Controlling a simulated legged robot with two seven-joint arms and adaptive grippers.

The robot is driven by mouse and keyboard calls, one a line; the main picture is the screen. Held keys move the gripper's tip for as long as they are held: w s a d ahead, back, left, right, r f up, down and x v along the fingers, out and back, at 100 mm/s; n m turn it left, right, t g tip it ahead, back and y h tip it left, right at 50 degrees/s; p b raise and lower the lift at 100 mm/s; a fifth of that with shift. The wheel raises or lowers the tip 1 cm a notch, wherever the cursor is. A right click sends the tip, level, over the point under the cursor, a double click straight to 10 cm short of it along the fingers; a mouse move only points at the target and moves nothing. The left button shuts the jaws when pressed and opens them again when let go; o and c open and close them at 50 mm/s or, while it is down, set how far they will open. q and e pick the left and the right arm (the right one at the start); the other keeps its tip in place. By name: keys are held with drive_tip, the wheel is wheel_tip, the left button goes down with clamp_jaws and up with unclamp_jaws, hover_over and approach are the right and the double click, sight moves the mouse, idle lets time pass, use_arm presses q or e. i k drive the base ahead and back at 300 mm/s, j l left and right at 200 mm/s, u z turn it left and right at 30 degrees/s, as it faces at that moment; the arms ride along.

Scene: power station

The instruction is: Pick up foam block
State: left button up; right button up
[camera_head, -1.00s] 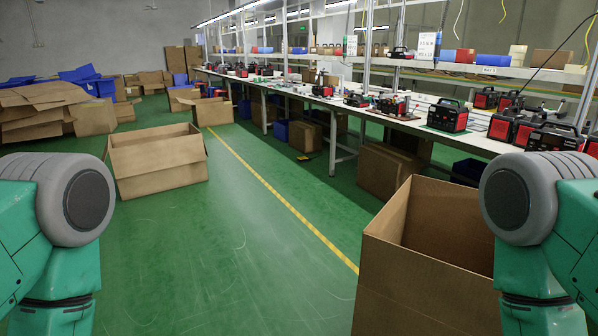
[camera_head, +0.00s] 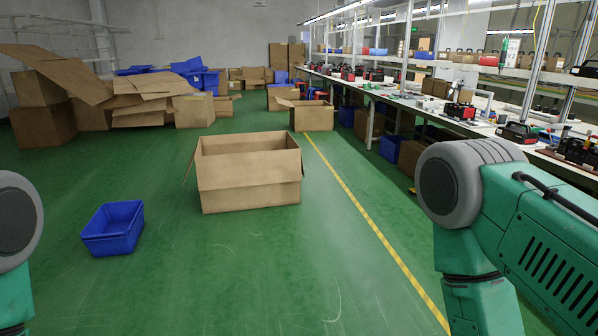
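I see no foam block that I can make out in the head view. An open cardboard box (camera_head: 248,183) stands on the green floor ahead, and the bottom of its inside is hidden from here. An open blue bin (camera_head: 112,238) sits on the floor to its left; its contents are hard to tell. Parts of my two arms show at the left and right edges, but neither gripper is in view.
A long workbench (camera_head: 480,130) with red and black machines runs along the right. Stacked cardboard (camera_head: 140,100) and blue bins stand at the back left. A yellow line (camera_head: 375,226) crosses the floor. The green floor in front of the box is clear.

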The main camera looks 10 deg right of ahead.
sight(502, 118)
drive_tip(key=i+l+z, duration=0.1)
drive_tip(key=i+z, duration=0.35)
drive_tip(key=i+j+z, duration=0.2)
drive_tip(key=i+z, duration=0.25)
drive_tip(key=i, duration=0.2)
drive_tip(key=i+j+z, duration=0.3)
drive_tip(key=i+z, duration=0.15)
drive_tip(key=i+l+z, duration=0.2)
drive_tip(key=i+z, duration=0.25)
drive_tip(key=i, duration=0.4)
drive_tip(key=i+z, duration=0.45)
drive_tip(key=i, duration=0.35)
drive_tip(key=i+l+u, duration=0.1)
drive_tip(key=i+u, duration=0.15)
drive_tip(key=i, duration=0.15)
drive_tip(key=i+l+u, duration=0.25)
drive_tip(key=i, duration=0.15)
drive_tip(key=i+l+u, duration=0.25)
drive_tip(key=i, duration=0.15)
drive_tip(key=j, duration=0.1)
